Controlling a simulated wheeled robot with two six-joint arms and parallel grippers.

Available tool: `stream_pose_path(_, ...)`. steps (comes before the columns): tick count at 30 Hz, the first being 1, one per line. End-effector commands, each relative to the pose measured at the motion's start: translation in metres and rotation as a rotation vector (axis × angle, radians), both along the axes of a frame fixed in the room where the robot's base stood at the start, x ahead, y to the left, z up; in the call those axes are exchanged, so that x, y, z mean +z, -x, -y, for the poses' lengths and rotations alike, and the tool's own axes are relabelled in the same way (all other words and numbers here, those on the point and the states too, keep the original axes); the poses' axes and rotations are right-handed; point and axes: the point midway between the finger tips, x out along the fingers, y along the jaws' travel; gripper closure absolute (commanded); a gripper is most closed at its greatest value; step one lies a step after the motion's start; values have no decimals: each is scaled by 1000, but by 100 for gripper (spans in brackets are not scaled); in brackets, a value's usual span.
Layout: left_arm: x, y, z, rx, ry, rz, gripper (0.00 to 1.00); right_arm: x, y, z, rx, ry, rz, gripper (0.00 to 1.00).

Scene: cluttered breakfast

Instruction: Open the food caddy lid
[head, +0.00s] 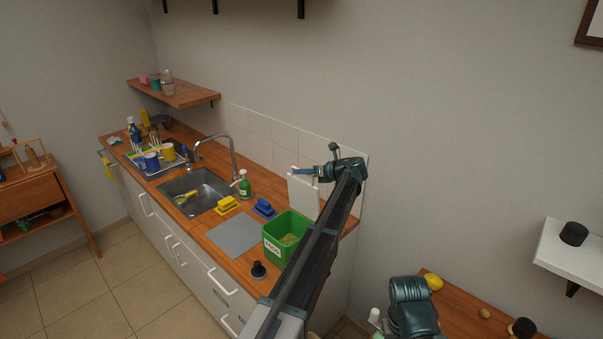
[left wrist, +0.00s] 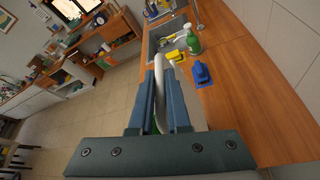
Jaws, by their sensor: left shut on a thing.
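The green food caddy (head: 272,248) with a white FOOD label stands on the counter, its top uncovered and food scraps showing inside. Its pale lid (head: 303,198) stands raised and nearly upright at the caddy's back side. My left gripper (head: 312,173) is at the top of the lid, shut on it. In the left wrist view, my left gripper's fingers (left wrist: 160,98) close around a pale curved piece (left wrist: 158,80), which looks like part of the lid. My left arm hides the caddy's right side. My right gripper's fingers are not visible.
A grey mat (head: 233,235) and a black knobbed object (head: 258,270) lie near the caddy. A blue brush (head: 264,207), a yellow sponge-like item (head: 227,204) and a green bottle (head: 244,185) stand behind the mat. The sink (head: 200,190) is further left.

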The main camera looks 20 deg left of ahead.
Motion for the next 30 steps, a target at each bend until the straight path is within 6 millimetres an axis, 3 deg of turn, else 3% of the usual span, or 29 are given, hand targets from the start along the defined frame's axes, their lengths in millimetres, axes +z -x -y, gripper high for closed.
stream_pose_path(2, 0, 0, 1, 0, 2, 1, 100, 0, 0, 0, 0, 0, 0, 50)
stream_pose_path(3, 0, 0, 1, 0, 2, 1, 80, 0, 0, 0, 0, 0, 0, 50)
stream_pose_path(7, 0, 0, 0, -1, 0, 0, 56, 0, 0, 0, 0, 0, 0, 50)
stream_pose_path(19, 4, 2, 7, -1, 0, 1, 55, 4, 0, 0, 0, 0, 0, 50)
stream_pose_path(30, 33, 19, 74, -2, 0, 0, 55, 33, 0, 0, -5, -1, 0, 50)
